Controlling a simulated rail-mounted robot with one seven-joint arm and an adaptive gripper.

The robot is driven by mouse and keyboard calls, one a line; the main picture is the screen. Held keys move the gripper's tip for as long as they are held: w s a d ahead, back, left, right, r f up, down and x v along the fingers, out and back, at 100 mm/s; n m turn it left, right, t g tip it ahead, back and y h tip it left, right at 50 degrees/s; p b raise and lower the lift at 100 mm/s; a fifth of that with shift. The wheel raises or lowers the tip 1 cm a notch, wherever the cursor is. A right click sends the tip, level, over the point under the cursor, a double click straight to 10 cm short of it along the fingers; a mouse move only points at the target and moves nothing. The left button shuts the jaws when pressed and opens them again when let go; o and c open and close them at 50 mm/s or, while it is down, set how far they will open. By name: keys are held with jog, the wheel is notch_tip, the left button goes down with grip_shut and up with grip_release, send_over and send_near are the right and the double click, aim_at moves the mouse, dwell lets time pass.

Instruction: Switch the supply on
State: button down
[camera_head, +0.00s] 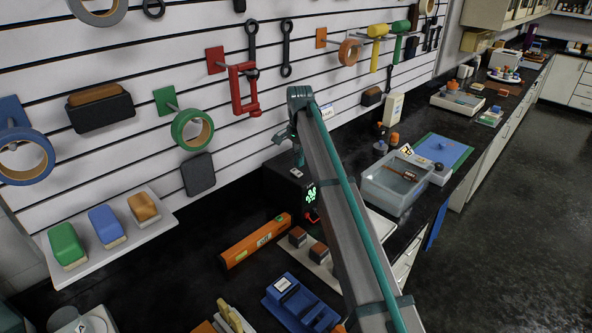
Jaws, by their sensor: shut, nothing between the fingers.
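A black box-shaped unit (287,183), which looks like the supply, stands on the dark bench against the slatted wall. A small white label lies on its top, and green lit marks (310,193) show on its front. A small red part shows below them, beside my arm. My grey and teal arm rises from the bottom right, bends at a teal joint, and reaches down behind itself near the top of the unit. My gripper's fingers are hidden there. The arm covers the right part of the unit's front. I cannot make out a switch.
An orange level (255,242), dark blocks on a pale strip, and a blue tool (300,302) lie in front of the unit. A translucent tub (395,186) and a blue mat (443,152) are to the right. Tools hang above; a shelf with brushes (107,226) is left.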

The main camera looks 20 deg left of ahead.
aim_at(299, 174)
jog(key=shift+r+p, duration=0.75)
jog(key=shift+r, duration=1.1)
